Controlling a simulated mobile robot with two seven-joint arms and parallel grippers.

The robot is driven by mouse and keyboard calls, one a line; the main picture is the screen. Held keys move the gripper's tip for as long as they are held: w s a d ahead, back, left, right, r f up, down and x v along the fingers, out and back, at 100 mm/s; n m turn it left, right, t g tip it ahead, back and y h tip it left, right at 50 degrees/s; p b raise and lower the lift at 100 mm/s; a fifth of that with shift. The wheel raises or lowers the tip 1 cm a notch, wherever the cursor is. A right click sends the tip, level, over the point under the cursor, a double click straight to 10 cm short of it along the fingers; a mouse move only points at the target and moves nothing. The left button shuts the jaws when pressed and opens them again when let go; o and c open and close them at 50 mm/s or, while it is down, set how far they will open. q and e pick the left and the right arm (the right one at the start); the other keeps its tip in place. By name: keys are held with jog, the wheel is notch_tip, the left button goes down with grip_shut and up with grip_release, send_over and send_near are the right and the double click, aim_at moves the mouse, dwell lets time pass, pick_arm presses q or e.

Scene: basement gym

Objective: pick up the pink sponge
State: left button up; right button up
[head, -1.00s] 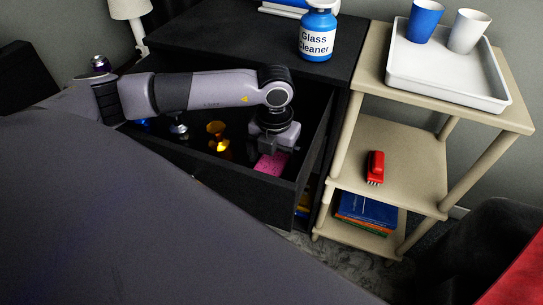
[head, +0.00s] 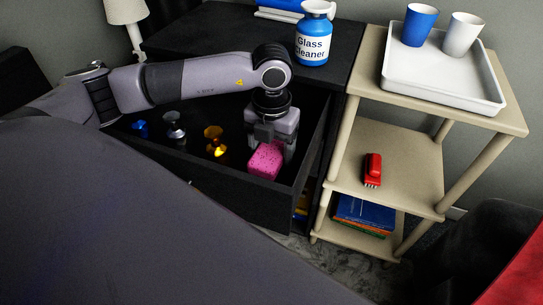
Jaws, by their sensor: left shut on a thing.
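The pink sponge (head: 265,161) is in the open black drawer, near its right front end. My left gripper (head: 269,146) points down into the drawer and is shut on the sponge. Its fingers are partly hidden by the gripper body and the sponge. I cannot tell whether the sponge still touches the drawer floor. My right gripper is not in view.
The drawer (head: 240,200) also holds a gold trophy (head: 214,138), a silver one (head: 174,126) and a blue item (head: 141,128). A glass cleaner bottle (head: 313,45) stands on the cabinet. A beige shelf at right holds a white tray (head: 440,88) with cups and a red brush (head: 373,169).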

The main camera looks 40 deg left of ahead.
aim_at(272, 148)
pick_arm(q)
notch_tip(272, 148, up, 16)
jog(key=p, duration=0.1)
jog(key=shift+f, duration=0.25)
